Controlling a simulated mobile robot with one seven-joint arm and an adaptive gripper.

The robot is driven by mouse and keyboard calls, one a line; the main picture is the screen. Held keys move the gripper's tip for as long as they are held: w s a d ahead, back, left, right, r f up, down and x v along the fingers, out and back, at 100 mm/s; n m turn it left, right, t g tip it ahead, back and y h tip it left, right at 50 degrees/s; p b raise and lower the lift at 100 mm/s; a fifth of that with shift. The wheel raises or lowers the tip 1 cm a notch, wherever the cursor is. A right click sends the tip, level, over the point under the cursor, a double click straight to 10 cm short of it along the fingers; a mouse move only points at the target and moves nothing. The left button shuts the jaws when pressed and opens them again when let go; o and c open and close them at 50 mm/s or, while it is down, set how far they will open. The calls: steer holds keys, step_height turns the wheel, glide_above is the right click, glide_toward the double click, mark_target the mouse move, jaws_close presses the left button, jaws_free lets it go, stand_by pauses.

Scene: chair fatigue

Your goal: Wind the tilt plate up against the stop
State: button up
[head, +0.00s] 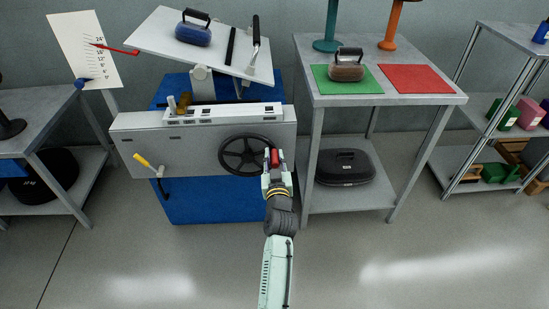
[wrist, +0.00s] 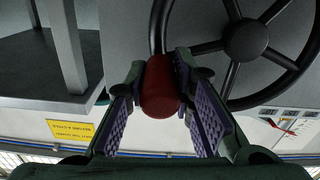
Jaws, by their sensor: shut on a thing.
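The tilt plate (head: 150,37) is a light grey board at the top left in the head view, sloping down to the right. It carries a blue weight (head: 193,30) with a black handle. A black handwheel (head: 229,142) sits on the front of the grey machine (head: 195,163); it also shows in the wrist view (wrist: 247,38). My gripper (head: 276,172) is at the wheel's right side, shut on its red knob (head: 275,157). In the wrist view the red knob (wrist: 160,88) sits between my fingers. I cannot make out the stop.
A scale board (head: 75,55) with a red pointer (head: 118,50) stands left of the plate. A yellow-handled crank (head: 149,163) is on the machine's left front. A table (head: 435,98) with green and red mats stands close on the right. The floor in front is clear.

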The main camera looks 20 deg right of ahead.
jaws_close()
steer(key=shift+f+m+b, duration=0.4)
steer(key=shift+f+b, duration=0.2)
steer(key=shift+b, duration=0.1)
steer(key=shift+s+d+f+m, duration=0.1)
steer(key=shift+d+f+m, duration=0.1)
steer(key=shift+m, duration=0.4)
steer(key=shift+d+f, duration=0.1)
steer(key=shift+f, duration=0.25)
steer(key=o, duration=0.6)
jaws_free()
steer(key=shift+o, duration=0.8)
steer(key=shift+r, duration=0.3)
